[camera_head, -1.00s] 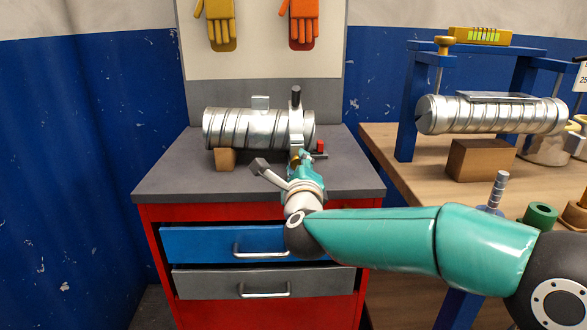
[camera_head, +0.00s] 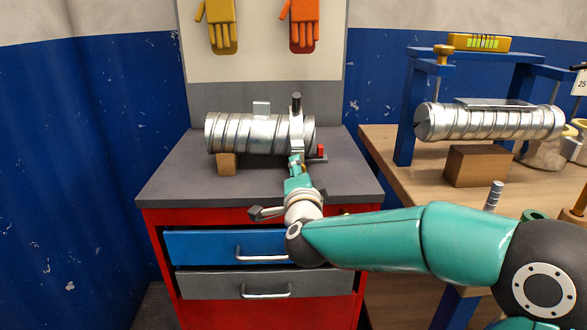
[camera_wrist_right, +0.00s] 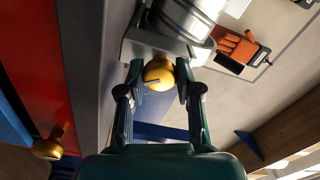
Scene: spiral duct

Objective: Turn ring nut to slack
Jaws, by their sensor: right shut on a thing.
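The ring nut (camera_wrist_right: 158,73) is a yellow, rounded knob on the grey clamp stand in the right wrist view. My right gripper (camera_wrist_right: 158,82) has one finger on each side of it and is shut on it. In the head view my right gripper (camera_head: 296,160) reaches the front foot of the clamp (camera_head: 297,122), which stands around the right part of the silver spiral duct (camera_head: 245,133). The nut is mostly hidden by the gripper there. My left gripper is not in view.
The duct lies on a grey-topped red cabinet (camera_head: 160,186), with a wooden block (camera_head: 227,163) under its left part. A small red piece (camera_head: 321,150) is right of the clamp. A wooden bench (camera_head: 410,190) at right carries a second duct (camera_head: 490,122). The cabinet's left top is clear.

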